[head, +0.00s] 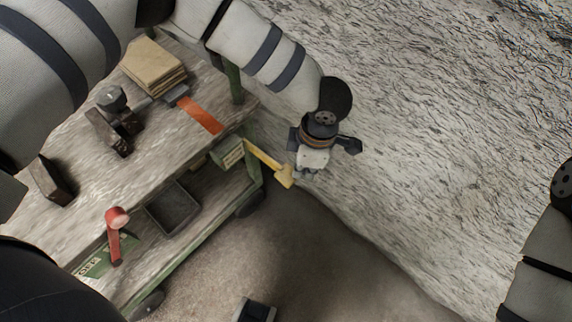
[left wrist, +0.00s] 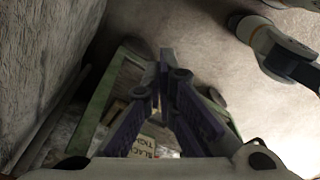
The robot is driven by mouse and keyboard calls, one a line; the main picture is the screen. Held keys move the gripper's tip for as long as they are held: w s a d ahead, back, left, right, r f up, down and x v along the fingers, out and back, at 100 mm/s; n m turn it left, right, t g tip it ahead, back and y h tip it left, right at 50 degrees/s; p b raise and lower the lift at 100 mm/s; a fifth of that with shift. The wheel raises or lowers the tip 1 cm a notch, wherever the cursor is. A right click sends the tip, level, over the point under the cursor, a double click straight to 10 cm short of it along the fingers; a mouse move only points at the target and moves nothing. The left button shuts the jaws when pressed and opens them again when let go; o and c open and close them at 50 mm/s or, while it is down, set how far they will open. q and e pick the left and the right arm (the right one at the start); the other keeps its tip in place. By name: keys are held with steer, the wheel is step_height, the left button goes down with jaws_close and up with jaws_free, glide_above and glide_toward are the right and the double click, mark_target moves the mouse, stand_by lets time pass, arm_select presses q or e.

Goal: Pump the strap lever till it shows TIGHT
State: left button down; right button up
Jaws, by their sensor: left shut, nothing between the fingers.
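The strap lever (head: 268,162) is a yellow bar with a wide end, sticking out from a green box (head: 229,152) at the cart's far right corner. A pale label is on the box; in the left wrist view, the label (left wrist: 146,148) reads SLACK and TIGHT, partly hidden by my fingers. I cannot make out a pointer. An orange strap (head: 200,115) lies across the cart top. My left gripper (head: 306,172) is shut and empty, just right of the lever's end and seemingly apart from it. Its closed fingers also show in the left wrist view (left wrist: 165,65). My right gripper is out of view.
The wooden cart (head: 165,135) has a green frame and wheels. A grey tray (head: 173,208) sits lower. A rough wall (head: 440,130) rises close behind my left gripper.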

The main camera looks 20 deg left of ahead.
arm_select(q)
step_height(320, 180, up, 12)
steer(key=d, duration=0.1)
steer(key=shift+w, duration=0.15)
steer(key=shift+d, duration=0.1)
stand_by(0.7)
